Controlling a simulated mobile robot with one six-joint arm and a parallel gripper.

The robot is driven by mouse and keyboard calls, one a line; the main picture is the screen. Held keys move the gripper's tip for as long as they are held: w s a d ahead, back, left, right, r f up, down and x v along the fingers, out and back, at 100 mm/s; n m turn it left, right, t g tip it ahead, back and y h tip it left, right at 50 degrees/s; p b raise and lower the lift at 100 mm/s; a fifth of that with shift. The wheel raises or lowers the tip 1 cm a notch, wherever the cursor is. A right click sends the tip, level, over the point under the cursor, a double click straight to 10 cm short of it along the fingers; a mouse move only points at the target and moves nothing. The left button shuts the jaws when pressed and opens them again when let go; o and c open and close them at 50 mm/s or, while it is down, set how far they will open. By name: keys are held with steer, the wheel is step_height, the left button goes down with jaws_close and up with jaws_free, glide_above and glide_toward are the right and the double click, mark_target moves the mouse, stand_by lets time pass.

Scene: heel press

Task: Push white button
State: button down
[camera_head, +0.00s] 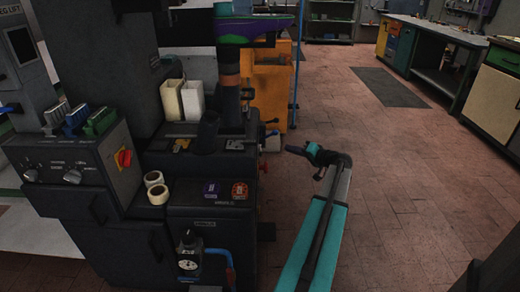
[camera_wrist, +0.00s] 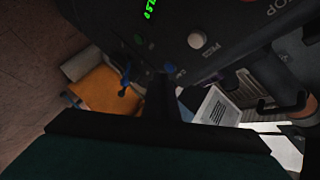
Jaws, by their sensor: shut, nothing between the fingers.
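The white button (camera_wrist: 195,41) is a small round knob on a dark control panel (camera_wrist: 235,22) in the wrist view, right of the upper middle. I cannot pick it out in the head view. My gripper (camera_head: 288,149) is shut and empty in the head view, right of the dark machine (camera_head: 215,222) and pointing left towards it. In the wrist view my gripper (camera_wrist: 160,82) shows as a dark shape below and left of the white button. It appears apart from the button, but the exact gap cannot be told.
A blue button (camera_wrist: 170,68) sits below left of the white one, and a green display (camera_wrist: 150,9) above left. A blue lever (camera_wrist: 126,80) stands further left. The brick floor (camera_head: 410,210) right of my arm is clear.

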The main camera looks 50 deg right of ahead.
steer(key=w+a, duration=0.5)
steer(key=w, duration=0.1)
steer(key=shift+w+p, duration=0.4)
steer(key=shift+w+a+b, duration=0.6)
steer(key=shift+w, duration=0.25)
stand_by(3.6)
steer(key=shift+s+d+b, duration=0.35)
steer(key=shift+s+d, duration=0.25)
steer(key=shift+s, duration=0.2)
stand_by(0.3)
steer(key=shift+s+d+b, duration=0.25)
steer(key=shift+s+d, duration=0.5)
steer(key=shift+s, duration=0.3)
steer(key=shift+s+d+b, duration=0.25)
steer(key=shift+s+d, duration=0.45)
steer(key=shift+s, duration=0.3)
